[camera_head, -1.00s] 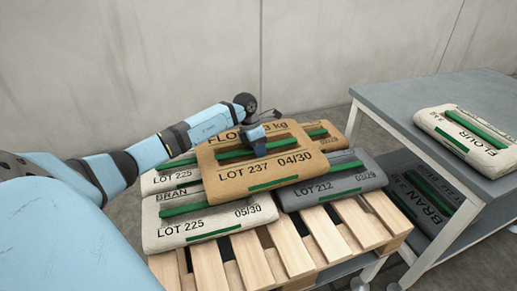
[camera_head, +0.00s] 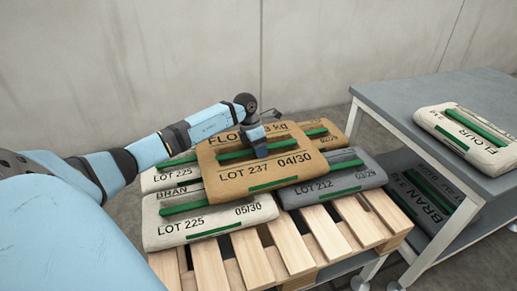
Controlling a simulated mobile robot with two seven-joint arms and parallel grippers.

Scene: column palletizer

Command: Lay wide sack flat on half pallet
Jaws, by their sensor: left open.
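A wide brown sack (camera_head: 235,175), marked LOT 237, lies on top of other sacks on the wooden pallet (camera_head: 270,262). A green strip crosses its upper face. My left gripper (camera_head: 260,151) is open and points down at the middle of this strip. Its fingertips are small in the picture, and I cannot tell whether they touch the strip. My right gripper is not in view.
Beneath the brown sack are a pale sack (camera_head: 165,232), a grey sack (camera_head: 350,178) and others partly hidden. The pallet's front slats are bare. A grey table (camera_head: 400,95) at right bears a white flour sack (camera_head: 460,133); a dark bran sack (camera_head: 418,200) lies on its lower shelf.

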